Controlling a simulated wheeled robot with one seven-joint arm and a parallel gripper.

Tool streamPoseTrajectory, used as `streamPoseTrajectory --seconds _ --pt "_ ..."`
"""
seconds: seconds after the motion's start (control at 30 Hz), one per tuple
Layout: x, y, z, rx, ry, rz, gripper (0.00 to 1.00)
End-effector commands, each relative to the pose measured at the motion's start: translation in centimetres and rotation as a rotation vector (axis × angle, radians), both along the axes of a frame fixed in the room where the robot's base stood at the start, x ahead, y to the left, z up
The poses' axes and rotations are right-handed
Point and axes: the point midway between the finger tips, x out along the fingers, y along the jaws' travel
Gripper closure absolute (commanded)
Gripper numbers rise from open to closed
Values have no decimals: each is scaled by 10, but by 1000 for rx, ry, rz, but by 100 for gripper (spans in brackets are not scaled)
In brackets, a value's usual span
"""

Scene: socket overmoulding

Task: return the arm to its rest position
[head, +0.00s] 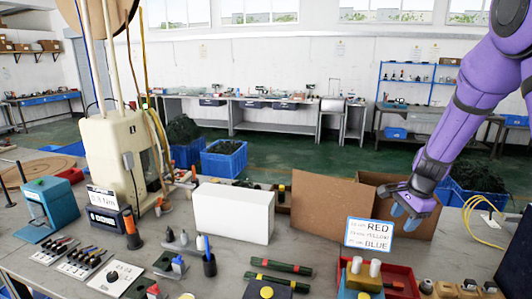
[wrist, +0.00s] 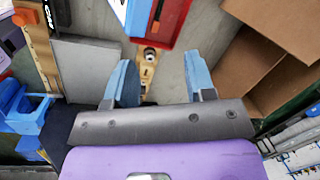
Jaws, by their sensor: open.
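My purple arm comes in from the upper right of the head view. My gripper (head: 405,208) has blue fingers that point down, close to the right side of the cardboard box and above the back right of the workbench (head: 330,262). In the wrist view my gripper (wrist: 158,80) shows its two blue fingers spread apart. Nothing is held between them. A wooden block with round sockets (wrist: 149,60) lies on the bench below and beyond the gap between the fingers.
An open cardboard box (head: 333,206) stands left of my gripper, with a colour sign (head: 369,235) and a red tray (head: 402,277) in front. A white box (head: 233,212) and a cream machine (head: 118,160) stand further left. Yellow cable (head: 478,212) lies at right.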

Motion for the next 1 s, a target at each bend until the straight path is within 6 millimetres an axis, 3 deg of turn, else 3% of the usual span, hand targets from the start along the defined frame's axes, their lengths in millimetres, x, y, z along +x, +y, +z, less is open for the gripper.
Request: streamPoseTrajectory --seconds 0.03,0.2,0.5,0.7,1.0 --pt "-7 6 20 1 -24 49 50" --pt "-36 25 71 -10 -85 220 50" --pt "-100 53 146 -71 -190 520 50" --pt "-150 67 183 -140 -253 718 50" --pt "-228 82 218 -286 -324 998 50"
